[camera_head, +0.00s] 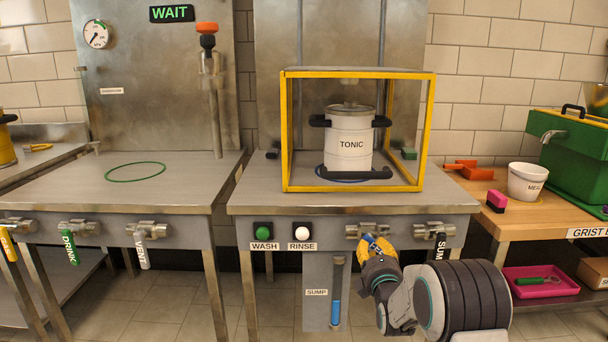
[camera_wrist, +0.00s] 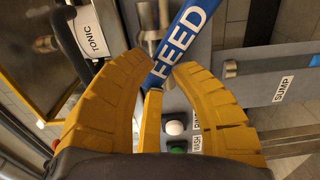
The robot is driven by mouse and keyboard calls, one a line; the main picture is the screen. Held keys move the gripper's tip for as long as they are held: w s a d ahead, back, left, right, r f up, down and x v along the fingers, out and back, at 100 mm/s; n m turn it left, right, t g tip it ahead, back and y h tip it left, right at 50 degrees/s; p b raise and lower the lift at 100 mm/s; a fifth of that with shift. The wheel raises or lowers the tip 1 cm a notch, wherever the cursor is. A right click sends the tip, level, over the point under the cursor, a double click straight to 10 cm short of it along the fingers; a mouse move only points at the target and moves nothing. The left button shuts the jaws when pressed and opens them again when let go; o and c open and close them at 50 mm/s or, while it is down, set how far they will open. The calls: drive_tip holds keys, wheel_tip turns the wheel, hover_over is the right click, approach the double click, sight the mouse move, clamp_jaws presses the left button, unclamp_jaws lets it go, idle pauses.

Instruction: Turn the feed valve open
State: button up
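The feed valve is on the front panel of the middle bench, and its metal body (camera_head: 354,231) shows just left of my gripper. Its blue handle, lettered FEED (camera_wrist: 178,48), runs diagonally in the wrist view. In the head view a bit of the blue handle (camera_head: 380,247) shows, slanting down to the right from the valve. My gripper (camera_wrist: 163,72) has its yellow fingers drawn in on both sides of the lower part of the handle and looks shut on it. In the head view my gripper (camera_head: 376,246) hides most of the handle.
The sump valve (camera_head: 434,230) is close on the right, with a black handle hanging down. The WASH button (camera_head: 263,230) and RINSE button (camera_head: 302,230) are left. A yellow frame (camera_head: 284,130) encloses the TONIC pot (camera_head: 349,147) above. A sign reads WAIT (camera_head: 171,13).

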drive_tip(key=o, duration=0.3)
drive_tip(key=shift+o, duration=0.2)
drive_tip(key=shift+s, duration=3)
drive_tip(key=shift+s, duration=0.1)
drive_tip(key=s, duration=0.7)
drive_tip(key=shift+s, duration=0.15)
